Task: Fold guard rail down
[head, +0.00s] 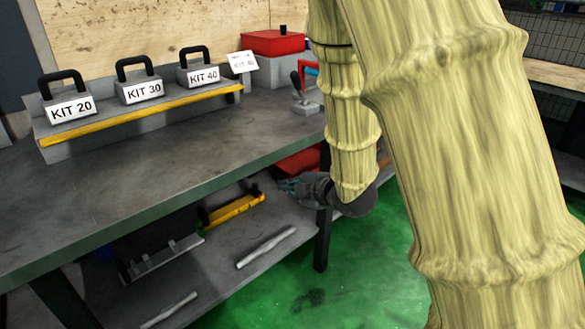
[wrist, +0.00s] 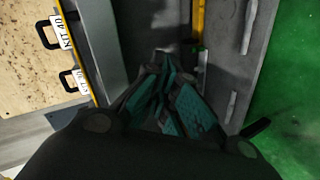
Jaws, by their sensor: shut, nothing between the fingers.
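The guard rail appears to be the long yellow bar (head: 150,114) along the front of the grey kit rack on the bench. It runs at the foot of the KIT 20 (head: 70,108), KIT 30 (head: 139,90) and KIT 40 (head: 198,75) blocks. My gripper (head: 288,187) is low, just beyond the bench's front edge and right of the rail, well apart from it. In the wrist view my gripper (wrist: 165,85) shows its teal-padded fingers closed together with nothing held. My arm hides part of the right side in the head view.
The grey bench top (head: 160,160) is mostly clear. A lower shelf (head: 225,240) holds a yellow part (head: 233,210) and pale bars. Green floor (head: 300,295) lies in front.

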